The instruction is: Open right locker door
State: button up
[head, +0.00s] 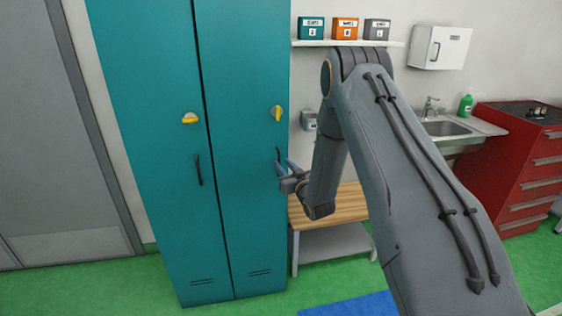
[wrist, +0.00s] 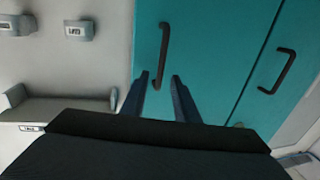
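The teal locker has two closed doors. The right locker door (head: 243,210) has a dark vertical handle (head: 278,154) and a yellow turn latch (head: 277,113) standing upright. My gripper (head: 283,167) is close to that handle, which it partly hides in the head view. In the wrist view my gripper (wrist: 158,92) is open, its two fingers apart, with the handle (wrist: 163,55) just beyond and between the fingertips. Nothing is held; contact with the handle cannot be told. The left locker door (head: 155,215) has its own handle (head: 198,169) and a yellow latch (head: 190,118) lying sideways.
A low wooden-topped bench (head: 340,207) stands right of the locker, below a shelf (head: 345,43) with three small boxes. A sink (head: 446,128) and red drawer cabinet (head: 520,165) are further right. Green floor (head: 240,307) is clear before the locker.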

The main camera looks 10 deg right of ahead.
jog(key=shift+w+a+p, duration=0.15)
jog(key=shift+w, duration=0.55)
jog(key=shift+w+a+p, duration=0.1)
jog(key=shift+w+p, duration=0.05)
jog(key=shift+w, duration=0.55)
jog(key=shift+c, duration=0.4)
grip_shut()
